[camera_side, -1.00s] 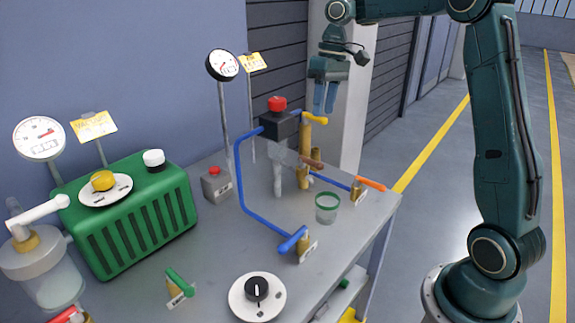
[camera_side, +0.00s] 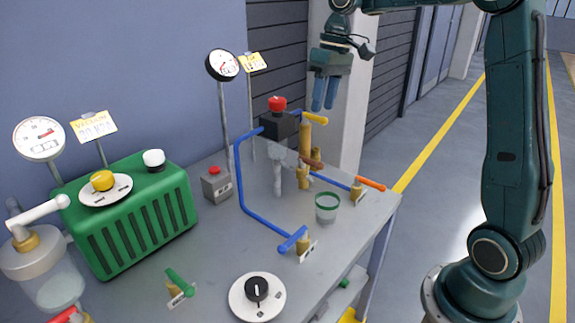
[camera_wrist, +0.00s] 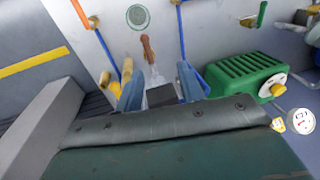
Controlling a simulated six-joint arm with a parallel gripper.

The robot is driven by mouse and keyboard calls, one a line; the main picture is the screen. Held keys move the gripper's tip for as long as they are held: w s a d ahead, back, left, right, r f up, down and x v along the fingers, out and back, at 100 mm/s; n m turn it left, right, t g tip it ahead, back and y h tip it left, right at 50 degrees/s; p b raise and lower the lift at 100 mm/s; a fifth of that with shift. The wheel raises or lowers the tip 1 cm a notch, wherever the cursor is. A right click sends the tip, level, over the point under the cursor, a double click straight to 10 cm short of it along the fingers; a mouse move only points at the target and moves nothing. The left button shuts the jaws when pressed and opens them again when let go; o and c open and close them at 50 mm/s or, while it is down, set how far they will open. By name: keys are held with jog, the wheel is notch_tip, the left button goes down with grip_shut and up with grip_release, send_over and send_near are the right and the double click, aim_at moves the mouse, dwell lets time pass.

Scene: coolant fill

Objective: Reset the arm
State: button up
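My gripper (camera_side: 324,107) hangs in the air above the back right end of the bench (camera_side: 215,260), above and to the right of a red-capped dark block (camera_side: 281,128). Its two blue fingers point down and are apart, with nothing between them. In the wrist view the fingers (camera_wrist: 160,90) stand wide on either side of a dark block (camera_wrist: 161,96) that lies beyond them. My arm is raised, with its elbow above the top edge of the side view.
The bench holds a green ribbed unit (camera_side: 125,220), a blue pipe (camera_side: 242,185), a green-rimmed cup (camera_side: 327,210), a black dial (camera_side: 257,290), several valves and gauges on posts. A pale pillar (camera_side: 355,100) stands behind my gripper. Floor right of the bench is clear.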

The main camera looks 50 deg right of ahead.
jog(key=s+a+r+t, duration=0.1)
jog(key=s+a+r, duration=0.2)
jog(key=s+a, duration=0.25)
jog(key=s+a+f+t+h, duration=0.1)
jog(key=s+a+f+t, duration=0.1)
jog(key=s, duration=0.6)
jog(key=s+a+f+t+h, duration=0.1)
jog(key=s+a+f+t, duration=0.1)
jog(key=s, duration=0.7)
jog(key=shift+s+a+f, duration=0.2)
jog(key=shift+s+f, duration=0.1)
jog(key=shift+f, duration=0.3)
